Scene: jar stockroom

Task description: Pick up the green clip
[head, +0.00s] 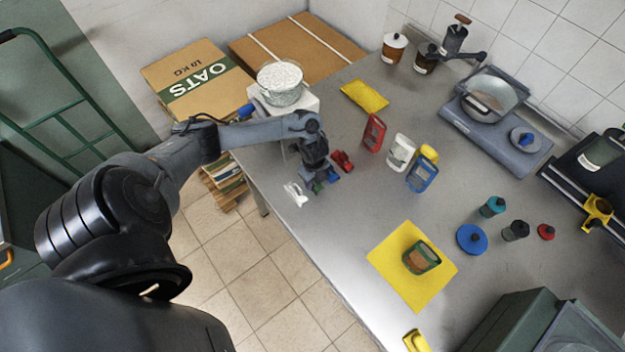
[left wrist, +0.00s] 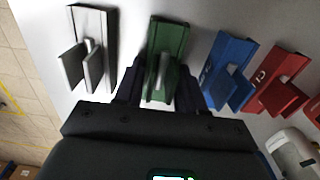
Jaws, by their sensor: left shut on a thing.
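The green clip (left wrist: 171,45) is in the left wrist view, between the two dark fingers of my left gripper (left wrist: 161,75), which is shut on it. In the head view the green clip (head: 317,187) shows only as a small patch under my left gripper (head: 319,180), near the table's left edge. The clip appears to be at the table surface; I cannot tell whether it is lifted. My right gripper is not in view.
A white clip (left wrist: 92,45) lies on one side of the green clip, a blue clip (left wrist: 231,65) and a red clip (left wrist: 278,80) on the other, all close by.

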